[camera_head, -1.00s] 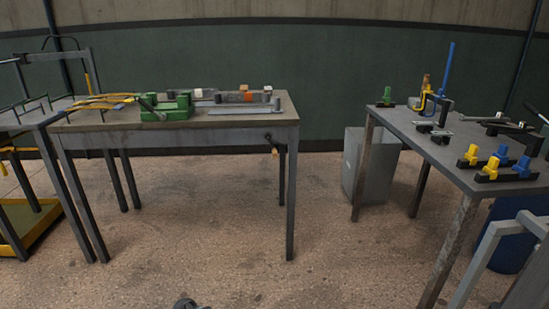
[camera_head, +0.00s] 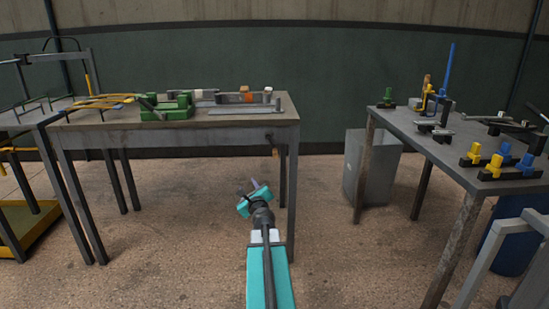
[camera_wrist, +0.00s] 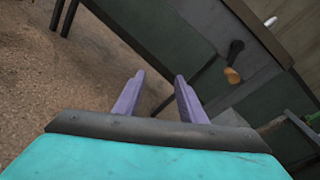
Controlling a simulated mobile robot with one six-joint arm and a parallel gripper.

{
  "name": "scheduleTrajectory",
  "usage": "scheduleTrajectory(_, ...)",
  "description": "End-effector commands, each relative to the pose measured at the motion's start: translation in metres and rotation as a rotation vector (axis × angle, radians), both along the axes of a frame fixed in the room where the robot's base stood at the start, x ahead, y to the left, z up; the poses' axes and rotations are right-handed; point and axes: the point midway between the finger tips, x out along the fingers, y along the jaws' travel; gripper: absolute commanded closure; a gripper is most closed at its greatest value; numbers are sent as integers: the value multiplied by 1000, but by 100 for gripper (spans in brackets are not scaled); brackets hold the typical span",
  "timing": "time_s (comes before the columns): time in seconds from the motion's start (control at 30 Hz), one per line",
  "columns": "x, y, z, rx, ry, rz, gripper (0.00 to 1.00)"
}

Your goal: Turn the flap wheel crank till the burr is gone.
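A crank with a black arm and an orange-tan handle (camera_wrist: 232,76) sticks out from the front face of the left workbench in the wrist view. In the head view the crank handle (camera_head: 275,152) shows below the bench's right end. My gripper (camera_wrist: 158,85) has two purple fingers held apart, with nothing between them. In the head view my gripper (camera_head: 257,186) is in front of and below the crank, apart from it. The flap wheel and the burr cannot be made out.
The left workbench (camera_head: 225,134) carries a green vise (camera_head: 168,108), metal bars and small blocks. The right table (camera_head: 455,160) holds blue, yellow and green clamps. A grey bin (camera_head: 378,170) stands between them. The floor (camera_head: 180,240) in front is clear.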

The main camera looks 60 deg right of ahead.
Motion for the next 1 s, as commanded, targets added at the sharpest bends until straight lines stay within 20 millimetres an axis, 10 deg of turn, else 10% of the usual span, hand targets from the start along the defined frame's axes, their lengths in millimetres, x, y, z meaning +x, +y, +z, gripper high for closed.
scheduleTrajectory(0.3, -81, -74, 69, 97, -278, -227, 63)
scheduleTrajectory(1.0, -82, -85, 72, 103, -294, -241, 63)
